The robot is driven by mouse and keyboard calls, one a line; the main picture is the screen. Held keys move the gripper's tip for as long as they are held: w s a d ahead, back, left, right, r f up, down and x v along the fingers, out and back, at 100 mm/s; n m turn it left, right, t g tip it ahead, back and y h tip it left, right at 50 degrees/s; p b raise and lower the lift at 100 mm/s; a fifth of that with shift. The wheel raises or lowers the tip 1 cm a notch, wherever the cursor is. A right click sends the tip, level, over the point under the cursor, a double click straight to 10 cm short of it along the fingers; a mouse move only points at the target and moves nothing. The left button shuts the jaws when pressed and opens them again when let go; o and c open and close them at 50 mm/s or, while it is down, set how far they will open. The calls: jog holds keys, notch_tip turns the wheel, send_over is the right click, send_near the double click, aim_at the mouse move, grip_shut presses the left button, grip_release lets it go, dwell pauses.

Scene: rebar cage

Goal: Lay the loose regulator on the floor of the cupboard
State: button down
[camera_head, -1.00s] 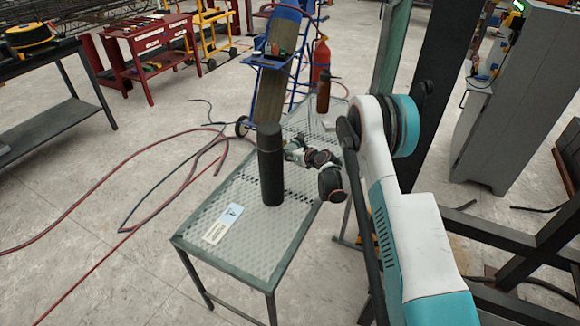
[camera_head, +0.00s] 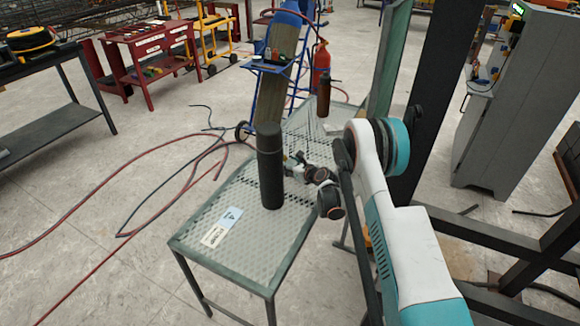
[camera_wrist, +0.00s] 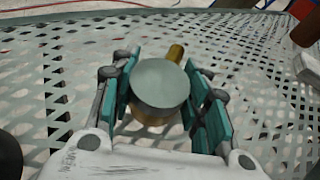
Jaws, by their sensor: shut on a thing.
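My gripper (camera_wrist: 162,98) is shut on the regulator (camera_wrist: 160,84), which shows in the wrist view as a round grey face on a brass body with a brass stub at the upper right. Teal finger pads stand on both sides of it. In the head view my gripper (camera_head: 301,168) is small and dark, over the mesh table just right of a black cylinder; the regulator is hard to make out there. I cannot tell whether it touches the mesh. A tall grey cabinet (camera_head: 515,110) stands at the right; its inside is not visible, and I cannot tell if it is the cupboard.
The mesh table (camera_head: 200,245) carries the upright black cylinder (camera_head: 270,170) close to my gripper, two labels (camera_head: 222,228) and a brown cylinder (camera_head: 323,97) at its far end. Dark steel beams (camera_head: 480,232) stand at the right. Red hoses (camera_head: 125,232) lie on the floor at left.

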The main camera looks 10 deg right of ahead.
jog(key=shift+f, duration=0.1)
jog(key=c, duration=0.9)
grip_release()
